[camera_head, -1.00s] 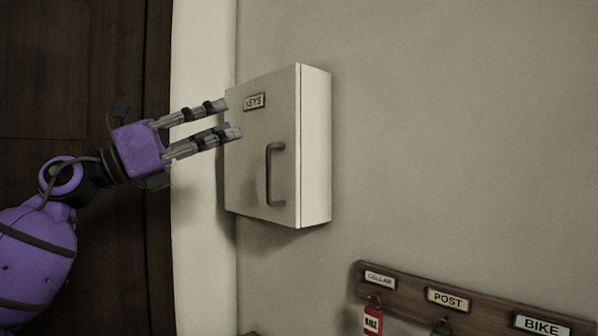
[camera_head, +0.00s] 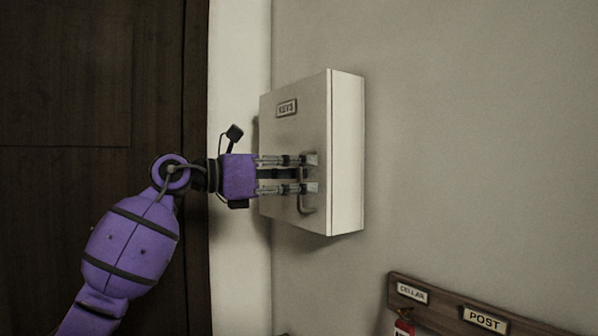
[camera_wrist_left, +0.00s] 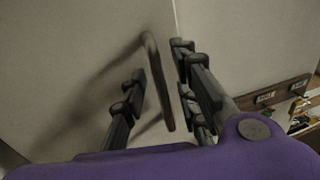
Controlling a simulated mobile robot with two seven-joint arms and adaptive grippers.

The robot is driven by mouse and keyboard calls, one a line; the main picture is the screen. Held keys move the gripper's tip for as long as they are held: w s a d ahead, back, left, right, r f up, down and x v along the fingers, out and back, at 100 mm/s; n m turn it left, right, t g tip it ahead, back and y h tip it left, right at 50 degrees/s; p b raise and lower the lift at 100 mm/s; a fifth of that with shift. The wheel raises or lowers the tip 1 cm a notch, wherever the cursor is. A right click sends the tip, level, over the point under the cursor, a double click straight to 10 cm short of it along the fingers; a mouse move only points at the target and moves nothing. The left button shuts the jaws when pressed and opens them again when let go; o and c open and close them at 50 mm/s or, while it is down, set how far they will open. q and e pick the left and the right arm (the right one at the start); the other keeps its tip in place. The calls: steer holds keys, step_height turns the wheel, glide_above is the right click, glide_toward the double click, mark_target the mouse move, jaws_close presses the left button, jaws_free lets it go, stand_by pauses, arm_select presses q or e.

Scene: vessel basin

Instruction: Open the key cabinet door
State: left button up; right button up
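The key cabinet (camera_head: 346,150) is a pale box on the wall with a KEYS label (camera_head: 287,108) on its door (camera_head: 283,135). The door looks shut. Its dark bar handle (camera_head: 307,205) stands upright near the door's right edge. My left gripper (camera_head: 312,174) is in front of the door at the handle, with its fingers apart. In the left wrist view the handle (camera_wrist_left: 158,85) shows between the open fingers (camera_wrist_left: 160,95), with a gap on either side. The fingers partly hide the handle in the head view. My right gripper is not in view.
A wooden key rack (camera_head: 455,312) with CELLAR and POST labels is on the wall below right. A red tag (camera_head: 404,327) hangs from it. A dark wooden door (camera_head: 95,75) stands at left. The wall right of the cabinet is bare.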

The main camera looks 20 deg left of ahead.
arm_select(q)
steer(key=shift+d, duration=0.1)
steer(key=shift+w, duration=0.1)
jaws_close()
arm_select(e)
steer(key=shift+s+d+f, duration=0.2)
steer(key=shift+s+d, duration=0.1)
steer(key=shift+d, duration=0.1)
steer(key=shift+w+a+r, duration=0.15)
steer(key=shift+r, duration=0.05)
